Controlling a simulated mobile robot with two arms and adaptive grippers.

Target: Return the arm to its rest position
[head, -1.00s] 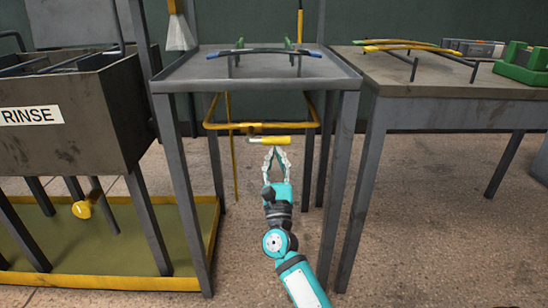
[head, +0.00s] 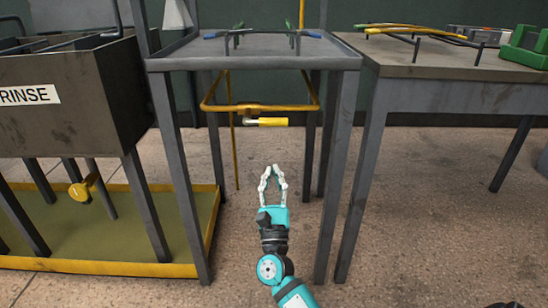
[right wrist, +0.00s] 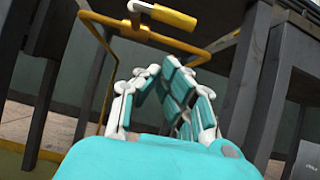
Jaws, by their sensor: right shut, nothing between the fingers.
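My right gripper (head: 272,168) is shut and empty. It is in the lower middle of the head view, in front of and below the grey stand, with its fingers pointing away from me. In the right wrist view its fingertips come together (right wrist: 163,66). The yellow-sleeved handle (head: 270,122), on a yellow pipe frame under the stand, is beyond the fingers and apart from them. It also shows at the top of the right wrist view (right wrist: 173,17). My left gripper is not in view.
The grey stand (head: 340,63) bears a rack on its top. A dark rinse tank (head: 80,110) stands at the left above a yellow-edged tray (head: 110,268). A table (head: 450,98) with racks and a green holder is at the right. Floor around my arm is clear.

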